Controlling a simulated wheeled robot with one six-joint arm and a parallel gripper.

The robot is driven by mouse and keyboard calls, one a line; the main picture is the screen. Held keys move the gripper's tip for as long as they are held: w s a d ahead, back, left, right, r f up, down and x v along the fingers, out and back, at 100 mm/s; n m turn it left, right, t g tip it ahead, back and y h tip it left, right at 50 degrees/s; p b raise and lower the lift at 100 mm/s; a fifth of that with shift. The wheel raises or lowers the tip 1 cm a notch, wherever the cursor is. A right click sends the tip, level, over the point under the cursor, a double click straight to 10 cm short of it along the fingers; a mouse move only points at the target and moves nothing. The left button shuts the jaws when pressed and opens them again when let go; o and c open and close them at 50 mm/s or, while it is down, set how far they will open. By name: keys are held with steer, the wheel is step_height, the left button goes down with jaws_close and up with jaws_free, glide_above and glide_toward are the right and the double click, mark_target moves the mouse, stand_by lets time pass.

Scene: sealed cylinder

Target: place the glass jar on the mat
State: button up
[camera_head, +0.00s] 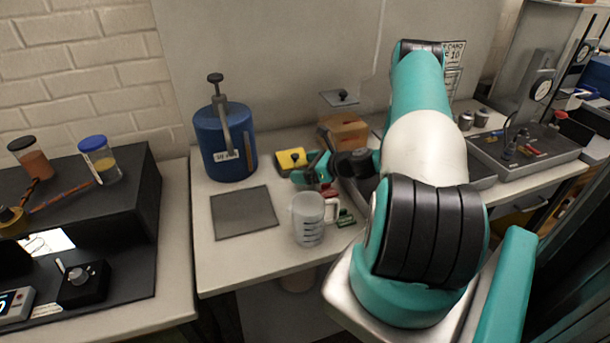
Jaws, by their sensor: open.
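The mat (243,213) is a flat dark grey square on the pale bench, with nothing on it. A clear, graduated jug (308,222) with a white handle stands upright to its right, near the bench's front edge. Two lidded jars stand on the black box at left: one with a blue lid and yellowish contents (101,162), one with a black lid and reddish contents (31,160). I cannot tell which vessel is the glass jar. My gripper (312,174), with teal fingers, is open behind the jug, apart from both lidded jars. My wrist partly hides what lies behind it.
A blue canister (228,142) with a pump handle stands behind the mat. A yellow block (291,159) and a cardboard box (344,130) are near my gripper. Bench left of the mat is narrow but clear.

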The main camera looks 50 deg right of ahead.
steer(key=shift+w+f, duration=0.1)
steer(key=shift+c, duration=0.3)
steer(key=c, duration=1)
steer(key=shift+c, duration=0.6)
